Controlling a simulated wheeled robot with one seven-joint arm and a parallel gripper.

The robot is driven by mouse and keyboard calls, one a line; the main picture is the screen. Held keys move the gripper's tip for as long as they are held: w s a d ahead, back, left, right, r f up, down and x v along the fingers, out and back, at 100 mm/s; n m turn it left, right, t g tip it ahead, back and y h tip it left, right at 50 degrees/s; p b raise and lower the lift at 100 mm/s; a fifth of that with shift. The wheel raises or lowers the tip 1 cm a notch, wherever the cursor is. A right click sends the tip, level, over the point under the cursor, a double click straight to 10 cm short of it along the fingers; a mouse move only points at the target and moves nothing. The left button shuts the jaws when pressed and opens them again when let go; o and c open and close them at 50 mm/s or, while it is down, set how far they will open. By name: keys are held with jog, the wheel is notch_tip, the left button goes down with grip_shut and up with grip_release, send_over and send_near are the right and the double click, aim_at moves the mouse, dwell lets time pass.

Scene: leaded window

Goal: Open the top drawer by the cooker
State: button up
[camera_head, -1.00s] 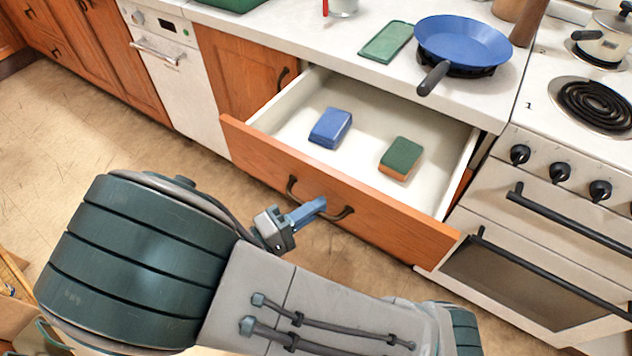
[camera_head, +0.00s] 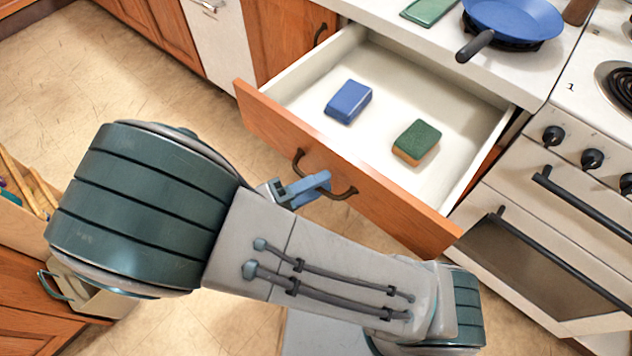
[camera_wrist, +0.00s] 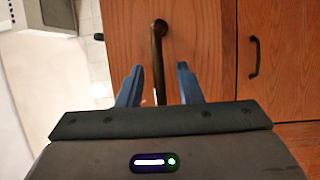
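The top drawer (camera_head: 345,158) beside the cooker is pulled well out, with its white inside showing. Its wooden front has a dark curved handle (camera_head: 349,193). My gripper (camera_head: 316,183) is at the middle of this handle, outside the drawer. In the wrist view, my gripper (camera_wrist: 158,70) has its two blue fingers apart, one on each side of the handle (camera_wrist: 157,45), with gaps between. A blue sponge or block (camera_head: 348,101) and a green-and-orange sponge (camera_head: 417,142) lie in the drawer.
The white cooker (camera_head: 540,220) with black knobs and oven handle stands right of the drawer. A blue pan (camera_head: 515,18) and a green board (camera_head: 428,10) are on the counter above. Open floor (camera_head: 90,75) lies to the left.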

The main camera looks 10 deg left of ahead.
dwell(0.4)
jog(key=v, duration=1.3)
jog(key=shift+s+a, duration=0.25)
jog(key=shift+a, duration=0.05)
